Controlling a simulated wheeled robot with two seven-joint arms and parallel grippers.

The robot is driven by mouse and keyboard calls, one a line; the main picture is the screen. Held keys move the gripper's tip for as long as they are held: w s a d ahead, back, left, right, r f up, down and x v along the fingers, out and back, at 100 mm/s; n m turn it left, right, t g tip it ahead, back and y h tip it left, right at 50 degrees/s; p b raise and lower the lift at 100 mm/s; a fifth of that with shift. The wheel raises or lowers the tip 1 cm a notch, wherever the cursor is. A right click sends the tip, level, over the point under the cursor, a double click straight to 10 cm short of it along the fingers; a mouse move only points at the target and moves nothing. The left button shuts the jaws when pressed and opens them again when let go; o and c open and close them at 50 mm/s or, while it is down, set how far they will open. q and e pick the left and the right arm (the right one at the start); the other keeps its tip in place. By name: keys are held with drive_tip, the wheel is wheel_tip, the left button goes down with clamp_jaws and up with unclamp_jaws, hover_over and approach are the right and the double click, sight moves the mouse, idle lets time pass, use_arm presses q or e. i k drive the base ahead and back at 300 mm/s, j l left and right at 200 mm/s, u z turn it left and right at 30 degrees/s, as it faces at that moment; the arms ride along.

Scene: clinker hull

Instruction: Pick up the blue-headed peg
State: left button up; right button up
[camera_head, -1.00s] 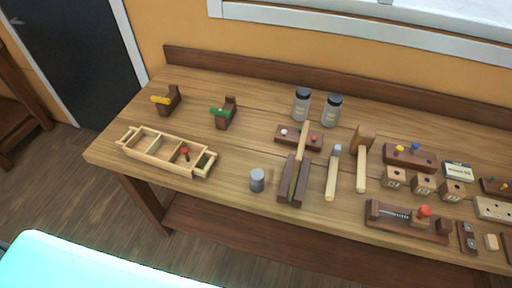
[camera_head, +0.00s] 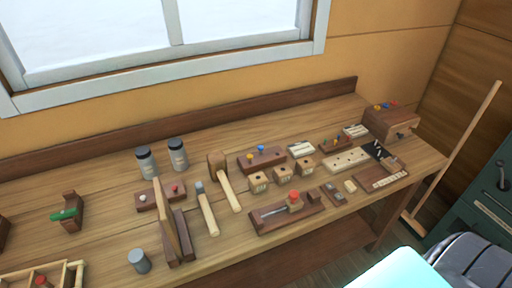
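A blue-headed peg (camera_head: 261,148) stands upright in a dark brown block (camera_head: 272,162) near the middle of the bench, beside a yellow-headed peg (camera_head: 249,156). Only its head shows clearly. More small coloured heads, one seemingly blue (camera_head: 386,105), sit on a brown box (camera_head: 391,124) at the bench's far right end. A small rack (camera_head: 337,145) also holds coloured pegs, too small to tell apart surely. Neither of my grippers is in view.
Wooden cubes (camera_head: 258,182) stand just in front of the block, with a mallet (camera_head: 224,183) to its left. A red-knobbed clamp fixture (camera_head: 287,212) lies nearer the front edge. Two jars (camera_head: 178,154) stand behind left. A grey cylinder (camera_head: 139,261) stands front left.

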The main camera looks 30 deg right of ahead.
sight(260, 147)
drive_tip(key=l+z, duration=0.3)
drive_tip(key=l, duration=0.2)
drive_tip(key=l+z, duration=0.3)
drive_tip(key=l, duration=0.2)
drive_tip(key=i+l+z, duration=0.15)
drive_tip(key=l+z, duration=0.15)
drive_tip(key=l, duration=0.2)
drive_tip(key=i+l+z, duration=0.15)
drive_tip(key=l+z, duration=0.15)
drive_tip(key=l, duration=0.15)
